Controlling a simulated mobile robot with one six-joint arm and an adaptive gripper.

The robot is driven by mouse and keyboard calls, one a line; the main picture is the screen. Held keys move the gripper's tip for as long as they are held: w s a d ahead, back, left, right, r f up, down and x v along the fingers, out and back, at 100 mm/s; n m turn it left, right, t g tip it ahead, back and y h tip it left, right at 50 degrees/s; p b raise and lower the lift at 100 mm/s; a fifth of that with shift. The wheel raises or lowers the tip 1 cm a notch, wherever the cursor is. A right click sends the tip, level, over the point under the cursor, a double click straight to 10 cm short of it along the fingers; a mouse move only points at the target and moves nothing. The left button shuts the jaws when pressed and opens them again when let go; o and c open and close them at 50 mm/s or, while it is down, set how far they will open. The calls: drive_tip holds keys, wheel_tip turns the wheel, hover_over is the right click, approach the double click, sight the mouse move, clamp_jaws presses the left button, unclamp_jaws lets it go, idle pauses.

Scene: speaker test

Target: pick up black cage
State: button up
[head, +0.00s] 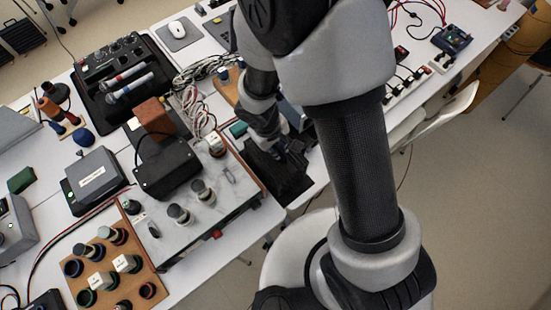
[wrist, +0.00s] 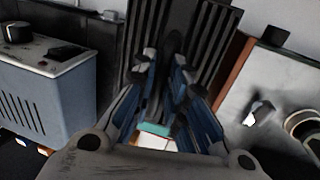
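The black cage (head: 280,180) is a dark box-like thing beside the right end of the marble-topped unit. In the wrist view its ribbed, slatted black side (wrist: 212,35) fills the top middle. My gripper (head: 285,148) is over the far part of the cage in the head view. In the wrist view my gripper (wrist: 165,65) has its two blue-grey fingers apart, pointing at the slats. A dark upright part shows between the fingertips, but I cannot tell whether they touch it. The cage is partly hidden by my gripper.
The marble-topped unit (head: 222,203) with knobs stands close on the left, carrying a black box (head: 167,167). A blue-grey box (wrist: 48,90) with a knob is at the left in the wrist view. Cables (head: 195,90) lie beyond. The table edge is close on the right.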

drive_tip(key=shift+f, duration=0.15)
drive_tip(key=shift+c, duration=0.5)
clamp_jaws()
wheel_tip(320, 180, up, 20)
drive_tip(key=p, duration=0.8)
idle(0.4)
